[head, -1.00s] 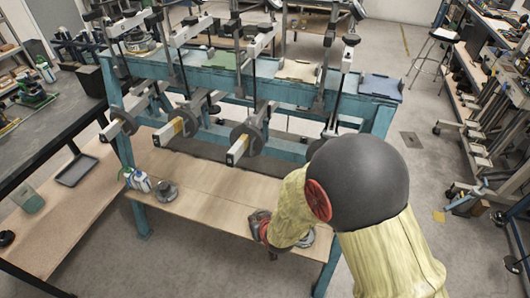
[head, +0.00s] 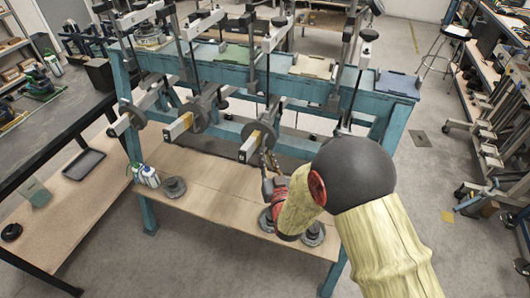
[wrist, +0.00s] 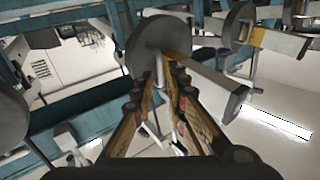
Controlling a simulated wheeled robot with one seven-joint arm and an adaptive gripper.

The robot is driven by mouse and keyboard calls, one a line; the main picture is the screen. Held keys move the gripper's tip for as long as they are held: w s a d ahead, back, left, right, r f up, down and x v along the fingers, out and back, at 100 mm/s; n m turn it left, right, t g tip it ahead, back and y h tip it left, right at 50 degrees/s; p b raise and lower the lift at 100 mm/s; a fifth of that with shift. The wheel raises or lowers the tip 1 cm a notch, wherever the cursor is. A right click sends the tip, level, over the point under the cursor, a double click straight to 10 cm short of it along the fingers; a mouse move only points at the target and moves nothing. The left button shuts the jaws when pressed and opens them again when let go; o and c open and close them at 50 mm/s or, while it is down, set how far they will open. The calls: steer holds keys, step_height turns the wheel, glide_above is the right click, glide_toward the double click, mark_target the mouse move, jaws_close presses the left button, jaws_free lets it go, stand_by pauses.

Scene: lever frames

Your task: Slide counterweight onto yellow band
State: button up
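The near lever, at the right of the row, has a white end block (head: 250,147) and a yellow band (head: 264,133). A grey disc counterweight (head: 273,117) sits on this lever behind the band. In the wrist view the disc (wrist: 150,40) is just beyond my fingertips, with the yellow band (wrist: 179,57) beside it on the room-side stretch of lever. My gripper (head: 268,160) is below and in front of this lever. In the wrist view its fingers (wrist: 161,75) stand apart with a gap between them and overlap the disc's lower edge; I cannot tell whether they touch it.
Two more levers with discs stand to the left, the middle disc (head: 201,112) behind its own yellow band (head: 179,127). The wooden shelf (head: 215,200) below carries loose weights (head: 173,188) and bottles (head: 150,176). Blue frame posts (head: 395,128) stand at the right.

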steer(key=x, duration=0.3)
steer(key=shift+w, duration=0.15)
steer(key=shift+c, duration=0.7)
jaws_close()
steer(key=s, duration=0.2)
steer(key=s+a, duration=0.1)
steer(key=shift+s+a+r+b, duration=0.1)
steer(key=shift+r+b, duration=0.2)
steer(key=shift+o, duration=0.7)
jaws_free()
